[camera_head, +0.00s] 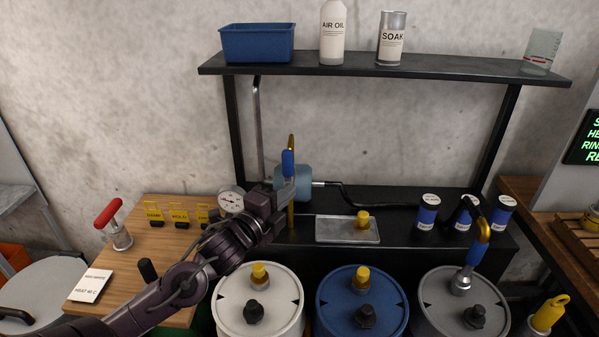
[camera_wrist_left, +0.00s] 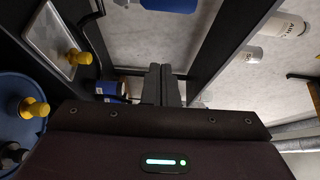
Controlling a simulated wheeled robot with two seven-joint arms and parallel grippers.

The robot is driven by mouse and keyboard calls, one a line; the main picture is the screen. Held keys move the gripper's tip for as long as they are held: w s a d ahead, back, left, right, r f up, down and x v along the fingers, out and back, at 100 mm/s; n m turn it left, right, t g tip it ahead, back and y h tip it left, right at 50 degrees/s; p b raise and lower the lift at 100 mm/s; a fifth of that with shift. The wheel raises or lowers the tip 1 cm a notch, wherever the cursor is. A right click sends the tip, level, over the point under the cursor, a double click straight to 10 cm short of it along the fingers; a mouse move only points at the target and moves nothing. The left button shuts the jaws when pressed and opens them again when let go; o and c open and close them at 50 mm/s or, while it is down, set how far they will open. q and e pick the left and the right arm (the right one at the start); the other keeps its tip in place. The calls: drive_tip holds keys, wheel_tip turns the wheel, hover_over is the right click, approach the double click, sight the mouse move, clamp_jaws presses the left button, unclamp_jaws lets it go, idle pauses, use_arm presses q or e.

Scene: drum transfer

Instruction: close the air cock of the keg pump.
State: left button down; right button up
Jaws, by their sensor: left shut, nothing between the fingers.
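A blue-grey pump body (camera_head: 303,181) sits on the black bench at the back. Beside it stands an upright brass-coloured fitting with a blue-sleeved lever (camera_head: 288,163); whether the cock is open or shut I cannot tell. My left gripper (camera_head: 284,194) is shut and empty, close in front of this fitting and partly covering it and the pump. Contact with the lever cannot be made out. The shut fingers (camera_wrist_left: 164,84) show in the left wrist view. A hooked tube with a blue grip (camera_head: 475,255) stands on the grey drum. My right gripper is not in view.
A pressure gauge (camera_head: 231,199) is left of my left gripper. White (camera_head: 232,318), blue (camera_head: 336,305) and grey (camera_head: 430,300) drums stand in front. A metal tray (camera_head: 335,235) with a yellow cap and several blue cans (camera_head: 427,215) lie right.

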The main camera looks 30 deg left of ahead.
sight(288, 169)
use_arm(q)
drive_tip(key=w+a+p, duration=0.3)
drive_tip(key=w+p, duration=0.1)
drive_tip(key=w, duration=0.4)
drive_tip(key=shift+w+a+r, duration=0.15)
drive_tip(key=shift+w+a, duration=0.1)
drive_tip(key=shift+a, duration=0.15)
